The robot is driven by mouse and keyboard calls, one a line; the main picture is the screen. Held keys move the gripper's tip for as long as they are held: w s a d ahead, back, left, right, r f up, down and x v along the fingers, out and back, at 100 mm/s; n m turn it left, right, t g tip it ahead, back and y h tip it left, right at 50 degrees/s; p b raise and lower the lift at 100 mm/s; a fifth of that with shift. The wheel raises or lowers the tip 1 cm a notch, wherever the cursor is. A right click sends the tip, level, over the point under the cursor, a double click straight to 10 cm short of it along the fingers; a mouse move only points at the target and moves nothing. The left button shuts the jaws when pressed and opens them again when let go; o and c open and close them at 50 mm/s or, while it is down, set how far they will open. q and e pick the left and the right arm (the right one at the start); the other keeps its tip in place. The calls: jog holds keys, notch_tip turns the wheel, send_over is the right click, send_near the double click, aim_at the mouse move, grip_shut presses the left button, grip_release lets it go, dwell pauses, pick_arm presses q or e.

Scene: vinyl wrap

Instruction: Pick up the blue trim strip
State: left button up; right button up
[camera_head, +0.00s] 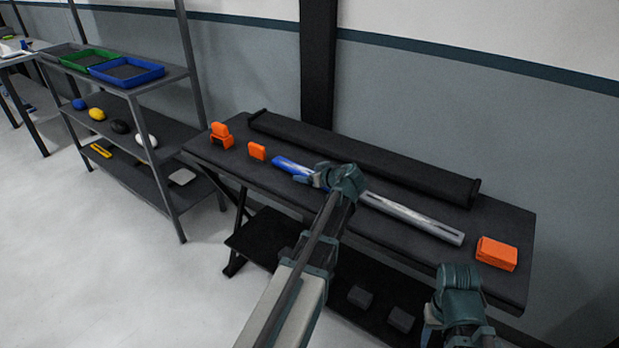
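The blue trim strip (288,164) lies on the dark table, its far-left end bright blue. A long pale silver strip (412,216) runs on in the same line to the right. My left gripper (309,180) covers the stretch between them, so I cannot tell whether they are one piece. The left gripper's fingers are at the near edge of the blue part; contact and finger opening are unclear. My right gripper (430,322) is low at the bottom right, in front of the table and away from the strip; its fingers are too small to judge.
A long black roll (360,156) lies along the table's back edge. Orange blocks stand at the left (221,135) and right (497,253) ends, with a small orange piece (257,151) near the strip. A shelf rack (165,80) with trays stands left.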

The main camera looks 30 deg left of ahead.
pick_arm(q)
grip_shut()
jog(key=shift+r, duration=0.15)
dwell(0.4)
jog(key=shift+r+p, duration=0.6)
jog(key=shift+p, duration=0.15)
notch_tip(320, 180, up, 3)
jog(key=p, duration=0.2)
jog(key=shift+s+d+f+p, duration=0.1)
jog(key=shift+p, duration=0.3)
jog(key=s+d, duration=0.9)
jog(key=s, duration=0.3)
jog(key=shift+s+r+p, duration=0.35)
jog(key=shift+s+r, duration=0.05)
